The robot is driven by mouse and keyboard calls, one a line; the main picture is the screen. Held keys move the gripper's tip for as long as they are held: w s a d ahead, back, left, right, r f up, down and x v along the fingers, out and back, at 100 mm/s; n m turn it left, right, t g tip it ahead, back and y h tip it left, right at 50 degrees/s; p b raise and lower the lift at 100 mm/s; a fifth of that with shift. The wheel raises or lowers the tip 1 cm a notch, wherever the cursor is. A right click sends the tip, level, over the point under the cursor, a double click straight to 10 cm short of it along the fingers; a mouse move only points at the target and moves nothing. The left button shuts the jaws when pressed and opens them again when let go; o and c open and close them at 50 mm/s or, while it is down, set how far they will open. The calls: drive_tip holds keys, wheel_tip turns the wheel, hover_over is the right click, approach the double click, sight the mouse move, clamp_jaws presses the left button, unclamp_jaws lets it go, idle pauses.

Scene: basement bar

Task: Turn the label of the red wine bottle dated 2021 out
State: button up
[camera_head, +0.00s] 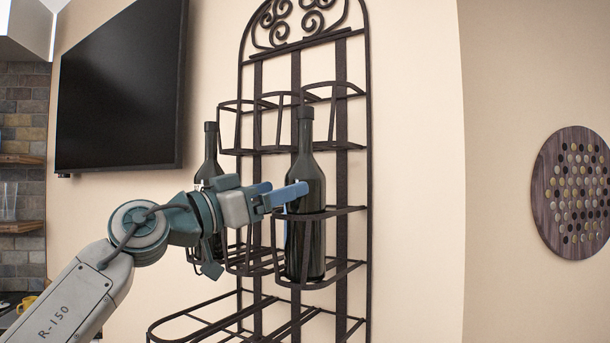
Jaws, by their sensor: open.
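A dark wine bottle (306,175) stands upright in the right slot of the middle tier of a black iron wall rack (343,180). A second dark bottle (209,160) stands at the left of the same tier, partly hidden by my arm. No label or date is readable on either bottle. My gripper (287,192) has blue fingers, which are open and reach toward the right bottle's body from the left. One finger overlaps the bottle in the picture; I cannot tell whether it touches. The slot between the bottles looks empty.
The rack's upper tier (335,90) has empty hoops, and its lower tier (195,318) is empty. A black television (122,90) hangs at the left. A round wooden board (575,190) hangs at the right. The wall between rack and board is clear.

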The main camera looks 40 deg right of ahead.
drive_tip(key=x, duration=0.6)
drive_tip(key=shift+d, duration=0.4)
drive_tip(key=shift+r, duration=0.15)
drive_tip(key=c, duration=0.9)
drive_tip(key=shift+n+t+b, duration=0.3)
drive_tip(key=shift+t+b, duration=0.1)
drive_tip(key=shift+t, duration=0.2)
drive_tip(key=shift+s+n+t+b, duration=0.1)
drive_tip(key=shift+n+t+b, duration=0.25)
drive_tip(key=shift+t, duration=0.35)
drive_tip(key=shift+n+t+y+b, duration=0.4)
drive_tip(key=shift+n+t+b, duration=0.85)
drive_tip(key=shift+t, duration=0.85)
drive_tip(key=shift+n+t+y+b, duration=0.4)
drive_tip(key=shift+n+t+b, duration=0.8)
drive_tip(key=shift+t, duration=0.9)
